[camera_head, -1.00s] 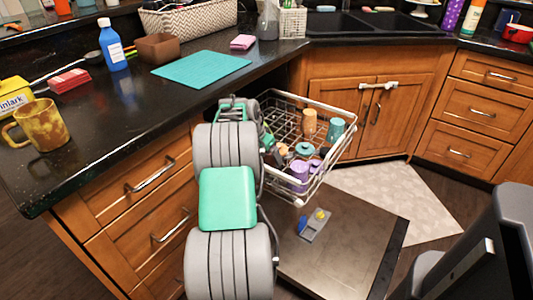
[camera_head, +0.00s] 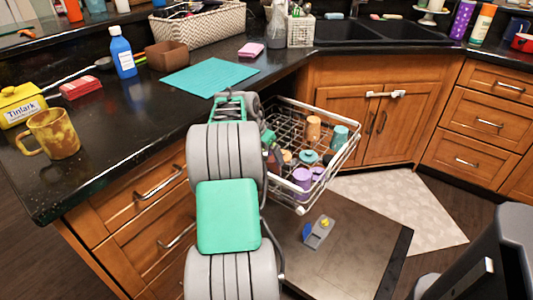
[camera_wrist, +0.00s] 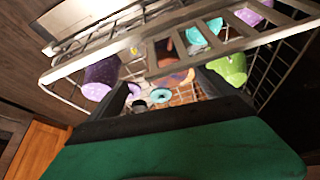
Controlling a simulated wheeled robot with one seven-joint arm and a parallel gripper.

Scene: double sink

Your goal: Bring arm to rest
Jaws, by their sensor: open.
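My arm reaches from the bottom of the head view past the counter edge, and its folded end hides most of my gripper (camera_head: 273,152). In the wrist view my gripper (camera_wrist: 165,92) shows two dark fingers spread apart with nothing held between them. It is over or beside the pulled-out dishwasher rack (camera_head: 345,160); the exact height is hard to tell. The rack's wire rim (camera_wrist: 165,35) crosses close in front of the wrist camera. Inside the rack are a purple cup (camera_head: 302,179), an orange cup (camera_head: 313,128) and a teal cup (camera_head: 339,138).
The open dishwasher door (camera_head: 345,250) lies low below the rack, with a small grey-blue item (camera_head: 318,232) on it. The black counter (camera_head: 120,120) runs along the left, bearing a yellow mug (camera_head: 52,134) and a blue bottle (camera_head: 122,52). Floor shows at right.

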